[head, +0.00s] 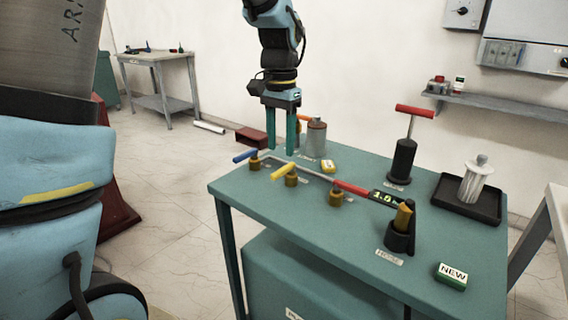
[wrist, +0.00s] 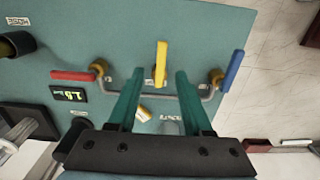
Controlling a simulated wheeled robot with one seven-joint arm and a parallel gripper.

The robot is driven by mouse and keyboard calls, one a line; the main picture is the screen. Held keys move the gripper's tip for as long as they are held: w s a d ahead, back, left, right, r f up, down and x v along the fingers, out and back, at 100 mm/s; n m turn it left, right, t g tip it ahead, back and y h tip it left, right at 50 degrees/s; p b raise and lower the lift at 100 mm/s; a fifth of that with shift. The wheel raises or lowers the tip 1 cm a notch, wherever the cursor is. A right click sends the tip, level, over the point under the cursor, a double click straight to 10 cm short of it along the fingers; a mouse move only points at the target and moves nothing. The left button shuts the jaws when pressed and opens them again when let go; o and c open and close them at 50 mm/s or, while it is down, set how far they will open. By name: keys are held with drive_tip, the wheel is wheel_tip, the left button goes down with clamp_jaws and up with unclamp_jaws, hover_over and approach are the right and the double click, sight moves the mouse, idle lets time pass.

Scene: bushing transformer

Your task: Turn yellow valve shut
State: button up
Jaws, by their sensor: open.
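The yellow valve (head: 291,180) sits between the blue and red valves on the teal table. Its yellow handle (head: 282,172) lies across the grey pipe line; in the wrist view the handle (wrist: 161,58) points straight away from my gripper. My gripper (head: 281,150) is open and empty, pointing down above the table just behind the yellow valve. In the wrist view the two teal fingers (wrist: 160,76) stand either side of the valve's line, with clear space between them. I see no contact with the handle.
The blue-handled valve (head: 246,156) is close on the left and the red-handled valve (head: 347,187) close on the right. A lit display (head: 384,197) and black holder (head: 400,236) are to the right.

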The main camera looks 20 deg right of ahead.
sight(280, 170)
wheel_tip(280, 170, down, 6)
drive_tip(key=shift+f+p, duration=0.1)
drive_tip(key=shift+p, duration=0.2)
drive_tip(key=shift+a, duration=0.1)
clamp_jaws()
idle(1.3)
